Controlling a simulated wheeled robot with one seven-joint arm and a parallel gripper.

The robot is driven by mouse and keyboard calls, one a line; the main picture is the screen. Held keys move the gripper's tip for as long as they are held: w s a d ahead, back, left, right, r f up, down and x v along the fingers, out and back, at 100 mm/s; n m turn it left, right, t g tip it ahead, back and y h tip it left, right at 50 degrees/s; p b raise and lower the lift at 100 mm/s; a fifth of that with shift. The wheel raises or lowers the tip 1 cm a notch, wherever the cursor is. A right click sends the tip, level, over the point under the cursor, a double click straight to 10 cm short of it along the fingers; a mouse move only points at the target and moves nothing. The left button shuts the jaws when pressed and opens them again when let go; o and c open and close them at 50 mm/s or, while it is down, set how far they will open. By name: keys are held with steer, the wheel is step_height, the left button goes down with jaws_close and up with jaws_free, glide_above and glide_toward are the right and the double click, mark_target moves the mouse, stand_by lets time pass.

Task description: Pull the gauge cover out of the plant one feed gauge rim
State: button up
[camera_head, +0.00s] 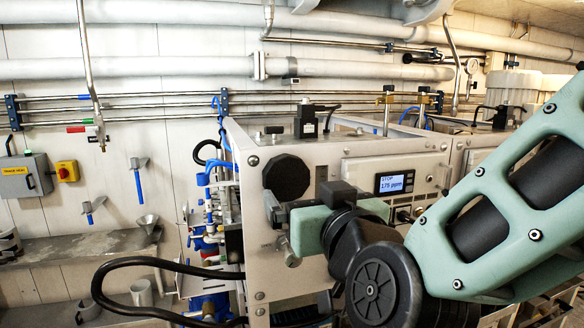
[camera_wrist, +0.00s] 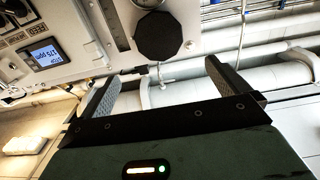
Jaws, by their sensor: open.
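A black, many-sided disc, which looks like the gauge cover (camera_head: 287,176), sits on the upper left of the front panel of the near grey plant (camera_head: 350,172). In the wrist view my gripper (camera_wrist: 160,72) is open and empty. The cover appears beyond the fingertips, between their lines, and not touched.
A display reading 175 ppm (camera_head: 394,183) is on the panel right of the cover. A small bolt-like knob (camera_wrist: 189,45) is beside the cover. Blue-fitted pipework (camera_head: 208,225) stands left of the plant. A black hose (camera_head: 150,262) loops low at the left.

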mark_target(288, 173)
steer(key=p+x, duration=0.3)
steer(key=x, duration=0.7)
steer(key=shift+w+p, duration=0.1)
steer(key=shift+p, duration=0.3)
steer(key=shift+w+a, duration=0.2)
steer(key=shift+w, duration=0.4)
steer(key=c, duration=1.1)
steer(key=shift+o, duration=0.2)
steer(key=shift+b+v, duration=0.55)
steer(key=shift+v, duration=1.6)
